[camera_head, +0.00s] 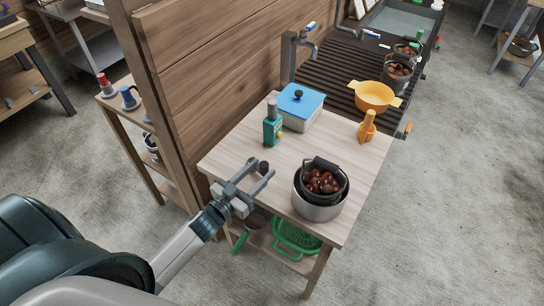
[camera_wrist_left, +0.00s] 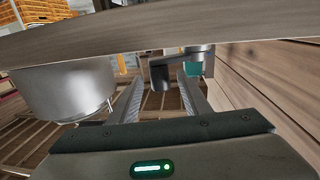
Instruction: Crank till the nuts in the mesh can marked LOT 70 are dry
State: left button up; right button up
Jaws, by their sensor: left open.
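A steel pot (camera_head: 318,211) stands near the front of the wooden table. A dark can (camera_head: 323,162) with a raised handle sits inside it and holds brown nuts (camera_head: 322,181). No LOT 70 mark is readable on it. Two more dark cans of nuts, a nearer one (camera_head: 397,84) and a farther one (camera_head: 405,50), stand at the back. My left gripper (camera_head: 260,169) is open over the table's left edge, left of the pot and apart from it. In the left wrist view a grey metal piece (camera_wrist_left: 160,74) shows between the fingers; I cannot tell whether it is a crank. My right gripper is out of view.
A teal bottle (camera_head: 272,128), a blue-lidded box (camera_head: 300,105) and an orange scoop (camera_head: 367,126) stand behind the pot. A yellow colander (camera_head: 374,96) sits on the ribbed drainboard (camera_head: 335,76). A wooden wall (camera_head: 215,80) rises at left.

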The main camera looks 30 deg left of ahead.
pick_arm(q)
jog(key=p+x, duration=0.1)
jog(key=x, duration=0.5)
jog(key=shift+w, duration=0.2)
grip_shut()
